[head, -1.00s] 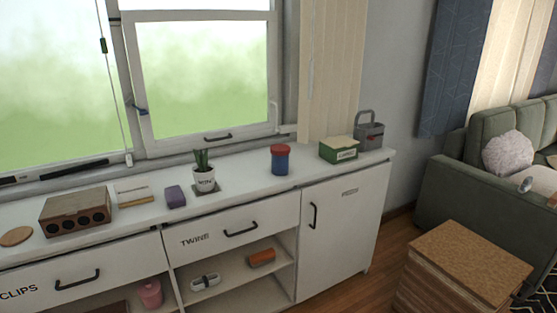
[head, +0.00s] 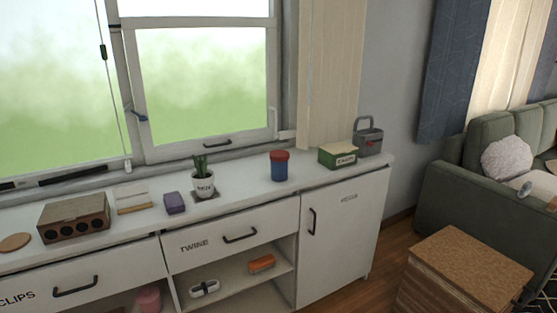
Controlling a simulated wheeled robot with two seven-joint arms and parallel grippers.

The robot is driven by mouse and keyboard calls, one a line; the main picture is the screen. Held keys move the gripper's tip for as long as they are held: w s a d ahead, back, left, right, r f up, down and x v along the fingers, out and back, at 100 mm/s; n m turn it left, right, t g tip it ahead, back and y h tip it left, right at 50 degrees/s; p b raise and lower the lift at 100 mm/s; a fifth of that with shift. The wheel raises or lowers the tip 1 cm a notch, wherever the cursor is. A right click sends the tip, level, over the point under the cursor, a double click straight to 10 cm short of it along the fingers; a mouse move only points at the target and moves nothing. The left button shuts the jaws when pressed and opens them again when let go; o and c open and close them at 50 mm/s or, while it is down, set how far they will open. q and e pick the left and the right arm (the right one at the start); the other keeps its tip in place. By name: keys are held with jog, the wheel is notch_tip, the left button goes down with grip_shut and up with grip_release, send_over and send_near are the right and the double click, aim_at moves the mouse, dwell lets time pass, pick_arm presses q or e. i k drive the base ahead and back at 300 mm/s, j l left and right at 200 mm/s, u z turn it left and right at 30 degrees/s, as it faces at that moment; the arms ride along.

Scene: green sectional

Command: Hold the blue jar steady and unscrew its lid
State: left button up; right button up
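The blue jar (head: 279,171) stands upright on the white counter, right of the potted plant, in the head view. Its red lid (head: 279,155) sits on top of it. Neither of my grippers shows in the head view, and nothing touches the jar.
The white counter (head: 235,197) runs under the window. A potted plant (head: 204,185), a purple block (head: 174,203) and a brown box (head: 75,218) stand left of the jar. A cork-topped box (head: 470,264) stands on the floor.

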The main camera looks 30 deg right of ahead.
aim_at(280, 169)
jog(key=i+l+z, duration=0.2)
jog(key=i+l, duration=0.15)
jog(key=i+l+z, duration=0.2)
jog(key=i, duration=0.25)
jog(key=i+l+z, duration=0.2)
jog(key=i, duration=0.25)
jog(key=k+l, duration=0.05)
jog(key=l, duration=0.05)
